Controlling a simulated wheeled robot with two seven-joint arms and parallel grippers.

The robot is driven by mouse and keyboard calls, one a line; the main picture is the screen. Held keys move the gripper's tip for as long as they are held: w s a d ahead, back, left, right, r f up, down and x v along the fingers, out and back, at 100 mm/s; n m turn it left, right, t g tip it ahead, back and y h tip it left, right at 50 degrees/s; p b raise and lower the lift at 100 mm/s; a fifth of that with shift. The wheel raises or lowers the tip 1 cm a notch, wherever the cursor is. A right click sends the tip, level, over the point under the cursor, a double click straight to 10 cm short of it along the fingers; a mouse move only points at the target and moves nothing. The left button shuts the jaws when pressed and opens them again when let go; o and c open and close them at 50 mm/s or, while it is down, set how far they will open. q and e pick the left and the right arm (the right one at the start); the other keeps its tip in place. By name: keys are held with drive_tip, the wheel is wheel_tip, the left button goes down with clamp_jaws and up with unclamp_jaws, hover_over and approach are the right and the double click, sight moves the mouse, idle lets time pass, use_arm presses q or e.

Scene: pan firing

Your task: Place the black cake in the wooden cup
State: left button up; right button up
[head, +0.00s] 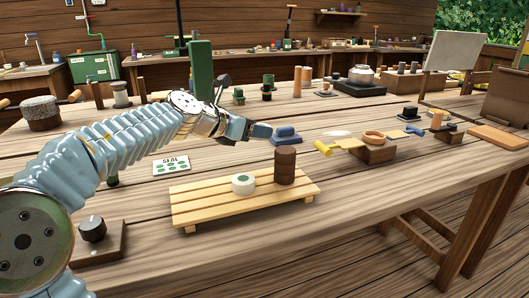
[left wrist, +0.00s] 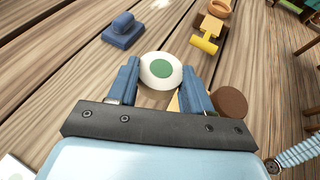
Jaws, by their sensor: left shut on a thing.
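My left gripper (head: 264,130) is above the table, behind the slatted rack. In the left wrist view its blue fingers close on the sides of a white disc with a green spot (left wrist: 160,70); the head view does not show this disc clearly. A brown ring-like cup (head: 374,137) stands on a wooden block to the right. I cannot tell which piece is the black cake. My right gripper is out of view.
The slatted rack (head: 210,206) lies near the front edge. A blue stamp-like block (head: 286,136) and a yellow-handled tool (head: 323,148) lie close beyond. A black knob (head: 92,229) on a board is at front left. Bare table lies right of the rack.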

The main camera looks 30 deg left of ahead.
use_arm(q)
hover_over(264, 161)
drive_tip(key=f, duration=0.6)
drive_tip(key=shift+s+b, duration=0.3)
drive_tip(key=shift+s, duration=0.05)
drive_tip(key=shift+w+f+b, duration=0.2)
drive_tip(key=shift+f+b, duration=0.15)
drive_tip(key=shift+f, duration=0.65)
drive_tip(key=shift+w+f+b, duration=0.15)
drive_tip(key=shift+f+b, duration=0.15)
drive_tip(key=shift+f, duration=0.65)
drive_tip(key=shift+f, duration=0.2)
drive_tip(key=o, duration=1)
drive_tip(key=shift+o, duration=0.2)
